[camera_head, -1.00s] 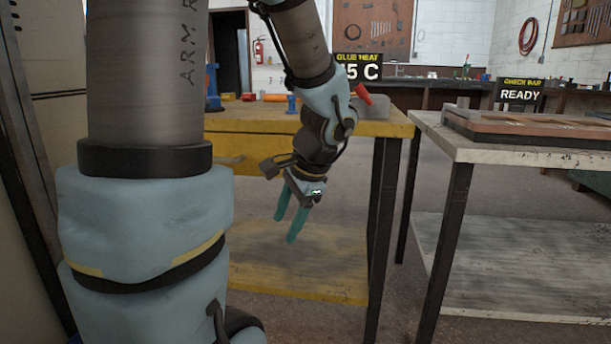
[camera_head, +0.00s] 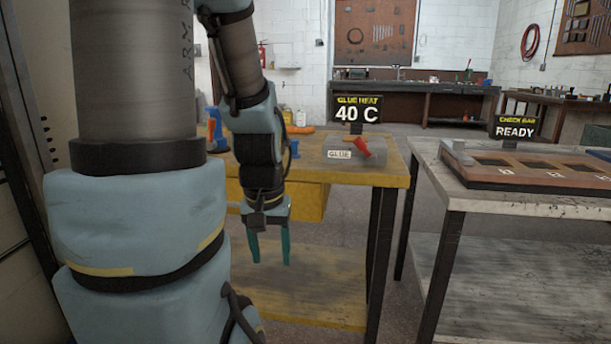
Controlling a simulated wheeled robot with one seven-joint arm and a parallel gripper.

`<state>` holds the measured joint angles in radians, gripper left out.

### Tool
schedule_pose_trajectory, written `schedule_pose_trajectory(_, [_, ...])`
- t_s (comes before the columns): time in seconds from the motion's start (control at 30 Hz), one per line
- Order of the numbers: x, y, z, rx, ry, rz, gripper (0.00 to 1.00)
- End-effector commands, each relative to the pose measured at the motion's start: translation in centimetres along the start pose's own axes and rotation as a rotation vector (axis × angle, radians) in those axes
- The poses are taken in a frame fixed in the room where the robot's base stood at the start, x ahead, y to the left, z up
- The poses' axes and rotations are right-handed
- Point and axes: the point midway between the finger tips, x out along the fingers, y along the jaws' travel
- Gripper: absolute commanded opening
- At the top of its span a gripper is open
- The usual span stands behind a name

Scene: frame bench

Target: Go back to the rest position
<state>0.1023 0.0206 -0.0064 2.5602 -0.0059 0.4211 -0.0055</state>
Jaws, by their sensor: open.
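My gripper (camera_head: 271,258) hangs from my arm with its two teal fingers pointing down. The fingers are apart and nothing is between them. It is in front of the yellow bench (camera_head: 385,178), below the height of its top and over the lower shelf in the picture. My arm hides part of the bench's left side.
On the yellow bench are a grey glue station (camera_head: 333,154), a red glue tool (camera_head: 363,148) and a "40 C" sign (camera_head: 357,109). At right, a pale table (camera_head: 480,202) bears a brown board with recesses (camera_head: 540,181) and a "READY" sign (camera_head: 515,128). Floor shows between the benches.

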Motion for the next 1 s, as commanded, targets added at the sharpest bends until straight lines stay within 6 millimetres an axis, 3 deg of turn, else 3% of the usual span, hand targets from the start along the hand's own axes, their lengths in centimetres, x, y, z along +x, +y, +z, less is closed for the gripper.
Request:
schedule_pose_trajectory(0.03, [-3.5, 0.0, -0.5, 0.001, 0.000, 0.000, 0.60])
schedule_pose_trajectory(0.1, [-5.6, 0.0, -0.8, 0.001, 0.000, 0.000, 0.60])
schedule_pose_trajectory(0.3, [-11.8, 0.1, -1.6, 0.001, -0.001, 0.000, 0.60])
schedule_pose_trajectory(0.5, [-16.2, 0.1, -2.3, 0.002, -0.001, 0.000, 0.60])
schedule_pose_trajectory(0.67, [-17.5, 0.1, -2.4, 0.002, -0.001, 0.000, 0.60])
schedule_pose_trajectory(1.0, [-17.5, 0.1, -2.5, 0.002, -0.001, 0.000, 0.60])
